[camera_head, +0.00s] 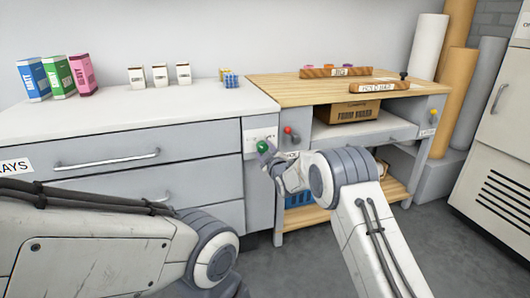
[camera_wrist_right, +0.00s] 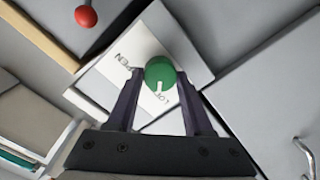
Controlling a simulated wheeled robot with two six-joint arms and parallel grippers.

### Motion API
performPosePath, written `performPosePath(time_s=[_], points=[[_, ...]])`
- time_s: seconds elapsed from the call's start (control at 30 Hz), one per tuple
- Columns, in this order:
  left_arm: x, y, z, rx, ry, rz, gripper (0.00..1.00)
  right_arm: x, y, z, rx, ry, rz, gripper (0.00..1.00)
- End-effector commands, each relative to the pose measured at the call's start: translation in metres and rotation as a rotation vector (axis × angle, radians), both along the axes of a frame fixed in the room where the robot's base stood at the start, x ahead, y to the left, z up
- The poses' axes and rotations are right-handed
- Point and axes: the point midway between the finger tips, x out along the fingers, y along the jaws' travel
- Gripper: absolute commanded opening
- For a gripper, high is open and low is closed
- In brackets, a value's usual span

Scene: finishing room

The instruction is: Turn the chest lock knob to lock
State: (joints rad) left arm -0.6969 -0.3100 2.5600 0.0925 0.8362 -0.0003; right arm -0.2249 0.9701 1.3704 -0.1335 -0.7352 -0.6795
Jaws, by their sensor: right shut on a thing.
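The green knob (camera_head: 263,146) is on a white plate on the grey chest's front, near its right end. In the right wrist view the knob (camera_wrist_right: 159,72) sits between the two dark fingers of my right gripper (camera_wrist_right: 158,82), which is shut on it. A white mark on the knob points down in that view, towards the partly covered "LOCK" lettering (camera_wrist_right: 164,98). The "OPEN" lettering (camera_wrist_right: 124,66) is at the knob's upper left. In the head view my right gripper (camera_head: 267,156) reaches the knob from below right. My left gripper is out of view.
A red knob (camera_head: 288,130) is close by on the wooden-topped workbench (camera_head: 290,92); a yellow knob (camera_head: 434,112) is at its right end. The chest has drawers with a long handle (camera_head: 108,160). Boxes stand on its top. My left arm is in front of the drawers.

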Motion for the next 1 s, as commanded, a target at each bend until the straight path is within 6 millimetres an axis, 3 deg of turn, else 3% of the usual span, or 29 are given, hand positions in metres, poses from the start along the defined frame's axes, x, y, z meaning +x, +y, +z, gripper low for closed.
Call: performPosePath(time_s=[0.53,0.57,0.63,1.0], points=[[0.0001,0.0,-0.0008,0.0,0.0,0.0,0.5,-0.0002,-0.0001,-0.0007,-0.027,-0.007,0.0,0.0],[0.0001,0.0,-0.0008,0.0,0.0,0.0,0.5,-0.0002,-0.0001,-0.0007,-0.027,-0.007,0.0,0.55],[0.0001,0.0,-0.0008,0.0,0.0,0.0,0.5,-0.0002,-0.0001,-0.0007,-0.026,-0.006,0.0,0.81],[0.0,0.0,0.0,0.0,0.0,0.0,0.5,-0.0017,-0.0003,0.0001,-0.025,-0.007,0.0,0.81]])
